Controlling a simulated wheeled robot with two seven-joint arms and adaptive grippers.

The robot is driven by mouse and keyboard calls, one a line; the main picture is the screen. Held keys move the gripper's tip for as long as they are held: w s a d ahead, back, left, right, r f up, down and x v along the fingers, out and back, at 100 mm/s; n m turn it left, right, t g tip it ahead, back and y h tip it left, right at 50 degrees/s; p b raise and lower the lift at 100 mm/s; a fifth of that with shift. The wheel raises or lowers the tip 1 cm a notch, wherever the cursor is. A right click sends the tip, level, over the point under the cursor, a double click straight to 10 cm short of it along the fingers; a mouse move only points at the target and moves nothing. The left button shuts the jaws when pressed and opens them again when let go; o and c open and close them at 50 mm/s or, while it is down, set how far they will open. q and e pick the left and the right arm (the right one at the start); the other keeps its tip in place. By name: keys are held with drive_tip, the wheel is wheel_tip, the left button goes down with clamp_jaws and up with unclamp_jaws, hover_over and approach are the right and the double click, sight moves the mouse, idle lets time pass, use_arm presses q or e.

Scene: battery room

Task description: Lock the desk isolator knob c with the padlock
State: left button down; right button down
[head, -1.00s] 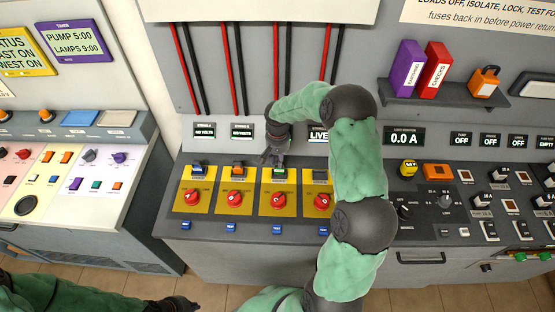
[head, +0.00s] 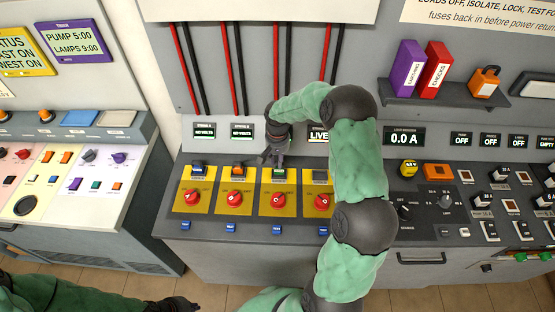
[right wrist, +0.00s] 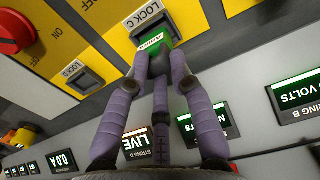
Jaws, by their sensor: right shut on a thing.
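The green padlock (head: 279,171) sits at the lock C slot, behind the third red knob, and it also shows in the right wrist view (right wrist: 153,37). My right gripper (head: 274,161) reaches down to it from behind, with its fingertips (right wrist: 160,60) shut on it. The fingers hide part of the padlock, so I cannot tell how deep it sits. Isolator knob c (head: 277,201) is a red knob on a yellow plate. My left gripper (head: 186,304) is low in the head view, away from the desk. Its fingers are too small to read.
Blue (head: 199,169) and orange (head: 238,170) pieces sit at the two lock slots to the left. The lock D slot (right wrist: 88,79) looks grey and empty. An orange padlock (head: 484,82) stands on the shelf. My right arm crosses in front of the desk's right part.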

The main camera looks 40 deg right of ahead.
sight(277, 163)
drive_tip(key=shift+f+b, duration=0.45)
drive_tip(key=shift+f, duration=0.15)
drive_tip(key=c, duration=1.4)
unclamp_jaws()
drive_tip(key=shift+o, duration=0.2)
drive_tip(key=shift+r, duration=0.1)
wheel_tip(277, 163, up, 11)
drive_tip(key=p, duration=0.6)
drive_tip(key=shift+f, duration=0.2)
